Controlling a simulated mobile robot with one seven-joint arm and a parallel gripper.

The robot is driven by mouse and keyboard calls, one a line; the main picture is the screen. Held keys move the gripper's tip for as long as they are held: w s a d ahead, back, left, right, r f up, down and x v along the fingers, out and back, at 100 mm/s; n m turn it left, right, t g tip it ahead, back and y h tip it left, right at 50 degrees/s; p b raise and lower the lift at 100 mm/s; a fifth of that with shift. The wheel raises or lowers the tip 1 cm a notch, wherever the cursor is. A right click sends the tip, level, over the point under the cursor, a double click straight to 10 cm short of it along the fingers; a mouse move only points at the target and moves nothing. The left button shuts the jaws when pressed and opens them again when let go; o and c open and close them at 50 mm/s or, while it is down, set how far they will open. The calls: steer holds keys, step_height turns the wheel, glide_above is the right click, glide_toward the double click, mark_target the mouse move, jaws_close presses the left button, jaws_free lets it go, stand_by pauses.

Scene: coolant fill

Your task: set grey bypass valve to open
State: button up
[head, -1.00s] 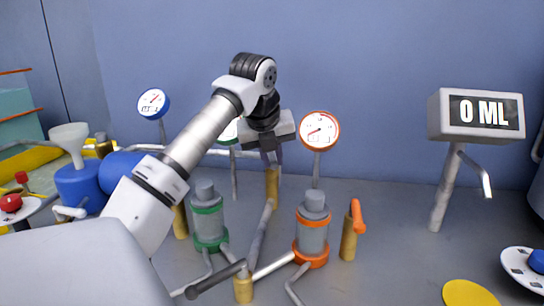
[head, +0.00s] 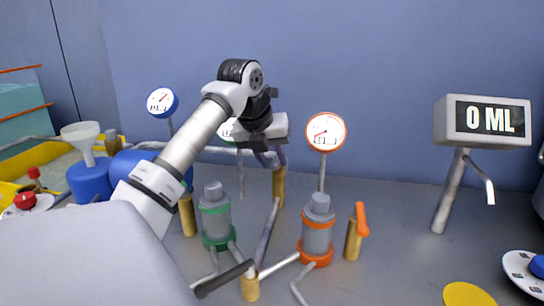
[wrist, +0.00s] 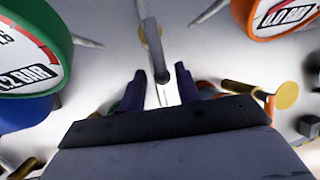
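My gripper (head: 268,158) hangs over a brass post (head: 278,187) at the back of the bench. In the wrist view its two dark fingers (wrist: 159,80) are apart. A grey lever-like bar (wrist: 154,50) on a brass base shows between them; whether it is level with the fingertips I cannot tell. In the head view the gripper hides the post's top. Nearer the front, a dark grey handle (head: 225,279) points left from a brass valve body (head: 250,289). Which of these two grey pieces is the bypass valve I cannot tell for sure.
A green-ringed pump (head: 216,215) and an orange-ringed pump (head: 317,230) flank the post. An orange-handled valve (head: 353,240) stands right. An orange gauge (head: 325,132) is close to my gripper's right. A display (head: 487,120) reads 0 ML. Pipes cross the bench.

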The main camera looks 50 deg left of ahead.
steer(key=shift+o, duration=0.5)
steer(key=v, duration=1.3)
steer(key=shift+s+r, duration=0.2)
steer(key=shift+r, duration=0.15)
